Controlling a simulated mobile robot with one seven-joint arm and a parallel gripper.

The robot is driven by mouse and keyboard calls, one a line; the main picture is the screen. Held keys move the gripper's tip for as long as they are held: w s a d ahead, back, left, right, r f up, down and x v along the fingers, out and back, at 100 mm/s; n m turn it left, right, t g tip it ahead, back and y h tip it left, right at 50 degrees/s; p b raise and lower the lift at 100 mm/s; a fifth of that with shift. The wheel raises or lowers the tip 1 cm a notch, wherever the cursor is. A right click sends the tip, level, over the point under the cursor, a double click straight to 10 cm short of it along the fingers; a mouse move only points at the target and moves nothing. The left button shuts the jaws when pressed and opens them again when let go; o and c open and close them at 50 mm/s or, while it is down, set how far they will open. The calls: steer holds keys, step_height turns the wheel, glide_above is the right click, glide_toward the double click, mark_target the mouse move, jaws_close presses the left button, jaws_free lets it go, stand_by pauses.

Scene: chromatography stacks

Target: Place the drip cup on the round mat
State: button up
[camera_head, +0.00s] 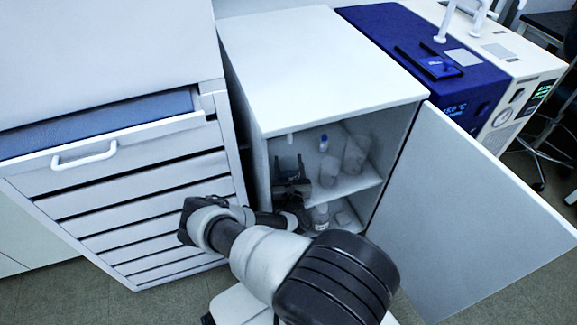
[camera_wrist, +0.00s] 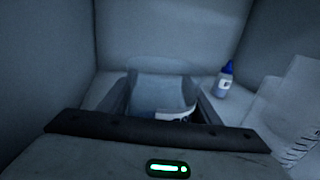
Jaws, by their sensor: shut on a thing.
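The drip cup (camera_wrist: 160,92) is a clear, pale cup inside the cabinet, in the wrist view. My gripper (camera_wrist: 160,108) is shut on it, with one dark finger at each side of the cup. In the head view my gripper (camera_head: 290,170) reaches into the upper compartment of the open cabinet, at its left side. The cup itself is hard to make out there. I cannot tell whether the cup touches the shelf. I do not see the round mat in either view.
A blue-capped bottle (camera_wrist: 224,80) stands right of the cup; a graduated beaker (camera_wrist: 290,110) is nearer right. Clear beakers (camera_head: 356,153) share the upper shelf (camera_head: 357,185). The cabinet door (camera_head: 460,210) stands open to the right. The cabinet top (camera_head: 320,65) is clear.

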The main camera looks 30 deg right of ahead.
steer(key=shift+f, duration=0.2)
steer(key=o, duration=1.1)
steer(key=shift+r, duration=0.1)
steer(key=shift+o, duration=0.2)
steer(key=shift+r, duration=0.1)
steer(key=shift+s+r, duration=0.1)
steer(key=shift+r, duration=0.05)
steer(key=p+v, duration=0.1)
steer(key=v, duration=1.1)
steer(key=shift+p, duration=0.3)
